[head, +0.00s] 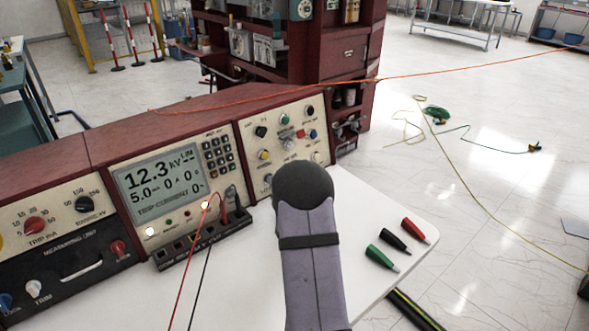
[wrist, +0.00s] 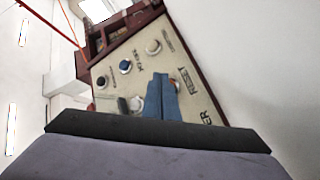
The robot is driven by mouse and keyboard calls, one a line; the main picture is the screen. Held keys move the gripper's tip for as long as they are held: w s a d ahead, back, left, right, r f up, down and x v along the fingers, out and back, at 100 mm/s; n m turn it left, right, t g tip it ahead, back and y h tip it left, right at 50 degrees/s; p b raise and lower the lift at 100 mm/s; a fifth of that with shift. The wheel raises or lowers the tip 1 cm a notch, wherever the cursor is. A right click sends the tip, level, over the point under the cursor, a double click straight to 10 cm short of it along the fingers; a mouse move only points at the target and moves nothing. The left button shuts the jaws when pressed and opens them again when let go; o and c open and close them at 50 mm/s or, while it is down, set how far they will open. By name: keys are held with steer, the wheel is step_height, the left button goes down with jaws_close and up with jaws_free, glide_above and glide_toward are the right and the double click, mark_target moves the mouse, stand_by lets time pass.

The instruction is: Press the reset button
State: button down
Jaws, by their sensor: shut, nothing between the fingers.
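The control panel (wrist: 140,62) fills the middle of the wrist view, tilted, with a RESET label (wrist: 183,80) printed on it. My gripper (wrist: 161,80) is shut and empty, its blue-grey fingers pointing at the panel just beside that label. The fingers cover most of the spot by the label; a small reddish bit shows at their right edge, and I cannot tell if they touch it. In the head view the same panel (head: 247,146) stands behind my wrist, which hides the fingers. The reset button cannot be made out clearly there.
A blue button (wrist: 125,67) and a pale button (wrist: 153,47) sit close to the fingers. The meter console (head: 165,183), with red and black leads, stands left of the panel. Green, black and red plugs (head: 397,241) lie on the white tabletop (head: 365,205) at right.

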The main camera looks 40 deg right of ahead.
steer(key=shift+w+f+b, duration=0.25)
steer(key=shift+w+b, duration=0.1)
steer(key=shift+w, duration=0.55)
stand_by(1.2)
steer(key=shift+s, duration=0.1)
steer(key=shift+s+r, duration=0.25)
steer(key=shift+s, duration=0.55)
steer(key=shift+s, duration=0.1)
steer(key=shift+s+r+p, duration=0.2)
steer(key=shift+s, duration=0.6)
steer(key=shift+s+r+p, duration=0.15)
steer(key=shift+s+p, duration=0.05)
steer(key=shift+s, duration=0.55)
steer(key=shift+s+r+p, duration=0.2)
steer(key=shift+s, duration=0.6)
stand_by(0.9)
